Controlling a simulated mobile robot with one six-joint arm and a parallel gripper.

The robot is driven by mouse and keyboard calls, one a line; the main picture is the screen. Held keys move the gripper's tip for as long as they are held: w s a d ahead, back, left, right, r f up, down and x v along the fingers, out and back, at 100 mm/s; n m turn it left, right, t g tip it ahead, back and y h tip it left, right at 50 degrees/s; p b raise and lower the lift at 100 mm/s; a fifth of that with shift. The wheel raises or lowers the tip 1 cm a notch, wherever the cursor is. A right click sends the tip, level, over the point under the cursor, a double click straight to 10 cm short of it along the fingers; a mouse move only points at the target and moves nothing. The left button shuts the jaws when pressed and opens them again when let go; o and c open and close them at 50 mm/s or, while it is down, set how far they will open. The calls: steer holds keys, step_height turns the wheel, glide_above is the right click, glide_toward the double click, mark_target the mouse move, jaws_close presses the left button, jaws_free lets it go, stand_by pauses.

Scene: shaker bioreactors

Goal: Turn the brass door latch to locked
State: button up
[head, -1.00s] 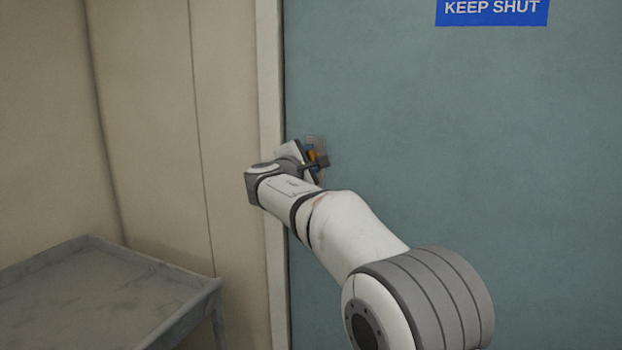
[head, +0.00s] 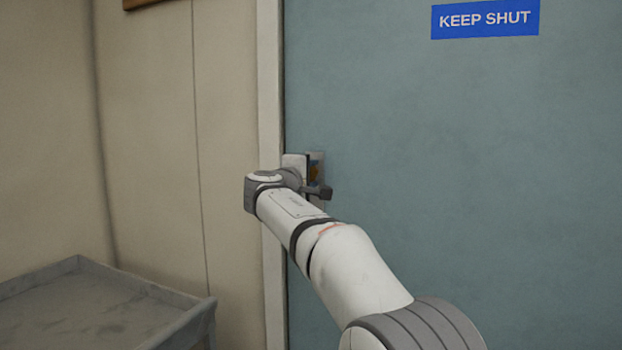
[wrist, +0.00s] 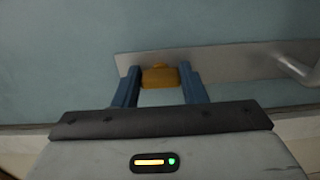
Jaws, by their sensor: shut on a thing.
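The brass door latch (wrist: 160,76) sits on a metal plate (wrist: 225,66) on the teal door. In the wrist view, my gripper (wrist: 159,82) has its two blue fingers on either side of the latch, shut on it. In the head view, my gripper (head: 312,172) is at the plate (head: 320,156) near the door's left edge. I cannot read a locked or unlocked mark.
A metal lever handle (wrist: 296,66) stands on the same plate, to the right in the wrist view. A blue KEEP SHUT sign (head: 485,19) is higher on the door (head: 480,150). A grey tray-topped table (head: 90,310) stands at the lower left, by the beige wall.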

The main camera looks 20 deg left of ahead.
steer(key=o, duration=1)
steer(key=s, duration=0.7)
steer(key=shift+s+a+b, duration=0.25)
steer(key=shift+s+b, duration=0.1)
steer(key=shift+b, duration=0.1)
